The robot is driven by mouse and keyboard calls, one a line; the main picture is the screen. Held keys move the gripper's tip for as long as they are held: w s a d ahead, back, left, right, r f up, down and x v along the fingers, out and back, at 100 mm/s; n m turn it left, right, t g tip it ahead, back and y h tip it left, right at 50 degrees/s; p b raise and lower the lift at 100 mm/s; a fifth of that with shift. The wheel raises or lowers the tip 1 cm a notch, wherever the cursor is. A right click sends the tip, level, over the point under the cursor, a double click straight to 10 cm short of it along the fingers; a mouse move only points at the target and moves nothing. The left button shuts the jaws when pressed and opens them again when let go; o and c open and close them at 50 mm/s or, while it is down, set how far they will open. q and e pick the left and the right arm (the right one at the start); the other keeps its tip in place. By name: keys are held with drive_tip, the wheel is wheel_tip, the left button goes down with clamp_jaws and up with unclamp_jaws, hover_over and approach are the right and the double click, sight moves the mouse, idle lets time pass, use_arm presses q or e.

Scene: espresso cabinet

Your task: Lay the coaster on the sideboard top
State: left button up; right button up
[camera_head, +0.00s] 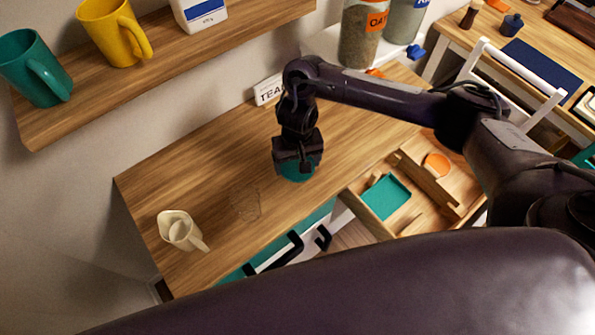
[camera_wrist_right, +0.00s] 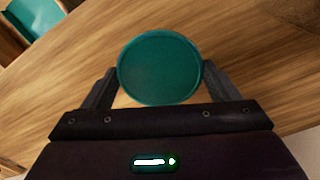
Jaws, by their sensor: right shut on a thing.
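The coaster is a round teal disc (camera_wrist_right: 160,68). In the right wrist view it sits between the two fingers of my right gripper (camera_wrist_right: 158,82), which is shut on it. In the head view the right gripper (camera_head: 298,160) is over the middle of the wooden sideboard top (camera_head: 190,185), with the coaster (camera_head: 299,171) showing just below it. I cannot tell whether the coaster touches the wood or hangs a little above it. My left gripper is not in view.
An open drawer (camera_head: 410,215) at the right holds a teal tray (camera_head: 386,196) and an orange disc (camera_head: 437,164). A wall shelf (camera_head: 150,80) carries mugs. A sign (camera_head: 268,90) stands at the back.

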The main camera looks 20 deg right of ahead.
sight(297, 166)
wheel_tip(297, 166, down, 4)
drive_tip(key=shift+b, duration=1.1)
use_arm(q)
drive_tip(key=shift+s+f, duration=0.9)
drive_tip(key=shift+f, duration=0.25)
use_arm(e)
drive_tip(key=shift+r, duration=0.1)
drive_tip(key=o, duration=0.9)
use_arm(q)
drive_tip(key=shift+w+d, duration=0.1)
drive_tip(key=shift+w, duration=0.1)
use_arm(e)
drive_tip(key=shift+o, duration=0.2)
